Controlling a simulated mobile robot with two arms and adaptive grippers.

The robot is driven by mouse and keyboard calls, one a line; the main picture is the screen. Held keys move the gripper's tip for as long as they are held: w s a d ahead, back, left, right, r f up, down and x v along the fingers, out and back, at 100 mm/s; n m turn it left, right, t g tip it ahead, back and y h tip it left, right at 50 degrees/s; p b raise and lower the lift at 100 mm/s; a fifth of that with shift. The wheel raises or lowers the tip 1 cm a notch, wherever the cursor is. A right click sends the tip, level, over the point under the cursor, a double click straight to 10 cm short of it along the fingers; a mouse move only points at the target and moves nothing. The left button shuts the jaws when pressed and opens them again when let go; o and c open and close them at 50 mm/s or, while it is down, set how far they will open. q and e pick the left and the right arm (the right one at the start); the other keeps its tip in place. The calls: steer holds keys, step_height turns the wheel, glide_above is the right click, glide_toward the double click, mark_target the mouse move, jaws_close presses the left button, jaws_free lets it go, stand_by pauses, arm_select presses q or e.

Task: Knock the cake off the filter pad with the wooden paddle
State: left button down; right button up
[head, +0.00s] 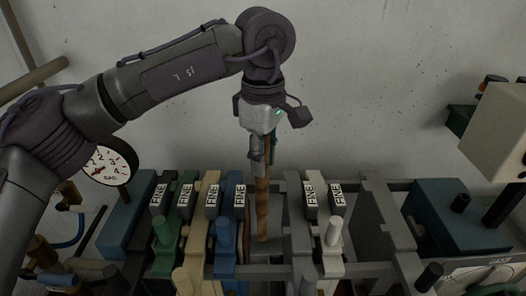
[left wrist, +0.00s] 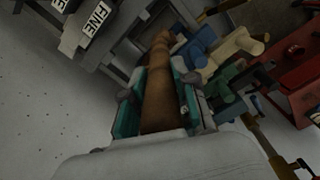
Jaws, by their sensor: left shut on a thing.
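My left gripper (head: 262,160) hangs over the filter press, pointing down, shut on the wooden paddle (head: 262,208). The paddle is a long brown stick held upright, its lower part down in the gap between the blue plate (head: 226,236) and the grey plate (head: 298,225). In the left wrist view the paddle (left wrist: 158,88) lies between the teal finger pads of my left gripper (left wrist: 160,100). I cannot make out the cake or the filter pad; the plates and paddle block the gap. I cannot tell whether the paddle touches a plate. My right gripper is out of view.
Black, green (head: 163,232) and cream (head: 192,245) plates stand left of the gap, a white plate (head: 332,232) right of it. Several carry FINE labels. A pressure gauge (head: 109,165) stands left, a teal end block (head: 455,220) right. A pale wall rises behind.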

mark_target(263, 197)
arm_select(q)
step_height(263, 197, down, 4)
steer(key=b, duration=0.2)
steer(key=shift+f+b, duration=0.25)
steer(key=shift+b, duration=0.15)
step_height(263, 197, down, 4)
steer(key=b, duration=0.3)
steer(key=shift+w+f+b, duration=0.1)
steer(key=shift+f+b, duration=0.55)
steer(key=shift+f, duration=0.2)
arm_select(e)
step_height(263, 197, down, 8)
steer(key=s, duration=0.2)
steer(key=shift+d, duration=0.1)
arm_select(q)
steer(key=a+b, duration=0.1)
steer(key=a, duration=0.2)
steer(key=shift+a, duration=0.15)
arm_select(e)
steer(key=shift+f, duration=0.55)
